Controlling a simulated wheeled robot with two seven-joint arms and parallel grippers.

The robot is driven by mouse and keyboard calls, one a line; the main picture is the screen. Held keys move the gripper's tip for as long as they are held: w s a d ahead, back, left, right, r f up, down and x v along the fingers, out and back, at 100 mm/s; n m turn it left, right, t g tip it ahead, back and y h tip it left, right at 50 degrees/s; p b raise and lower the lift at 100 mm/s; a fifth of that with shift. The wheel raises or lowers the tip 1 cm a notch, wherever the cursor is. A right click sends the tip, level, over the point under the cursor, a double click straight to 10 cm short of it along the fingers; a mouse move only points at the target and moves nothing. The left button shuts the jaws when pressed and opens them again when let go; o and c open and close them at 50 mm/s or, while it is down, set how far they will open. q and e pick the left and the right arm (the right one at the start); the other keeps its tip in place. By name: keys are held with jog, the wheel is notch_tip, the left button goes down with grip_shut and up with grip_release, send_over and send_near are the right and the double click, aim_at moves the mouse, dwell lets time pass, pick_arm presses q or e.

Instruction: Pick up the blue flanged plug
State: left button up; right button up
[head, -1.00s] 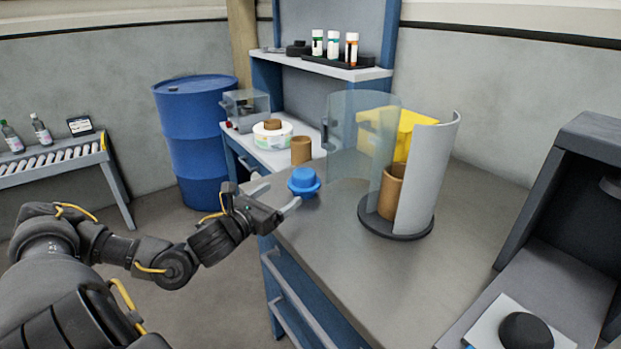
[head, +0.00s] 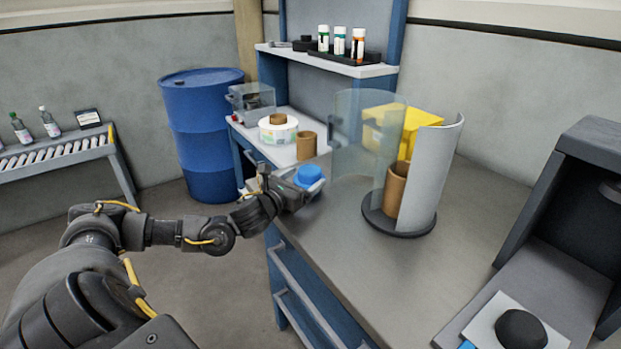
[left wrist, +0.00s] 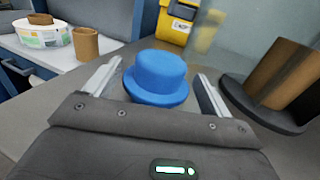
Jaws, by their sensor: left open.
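The blue flanged plug (head: 308,175) stands upright on the grey worktop near its left edge. In the left wrist view the blue flanged plug (left wrist: 158,76) shows its round top and wide flange. My left gripper (head: 296,182) is open at the plug, low over the worktop. In the left wrist view the open jaws of my left gripper (left wrist: 158,82) have one finger on each side of the plug, with a gap visible on the right. Whether a finger touches it on the left I cannot tell. My right gripper is not in view.
A turntable (head: 399,222) with a clear curved guard (head: 352,130), a grey curved wall and another brown core is to the right. A yellow bin (head: 410,122) is behind it.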

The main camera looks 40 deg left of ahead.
pick_arm(q)
jog(key=shift+w, duration=0.95)
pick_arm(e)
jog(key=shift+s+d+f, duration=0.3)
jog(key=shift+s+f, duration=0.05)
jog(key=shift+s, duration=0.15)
pick_arm(q)
jog(key=c, duration=1.2)
jog(key=shift+r, duration=0.15)
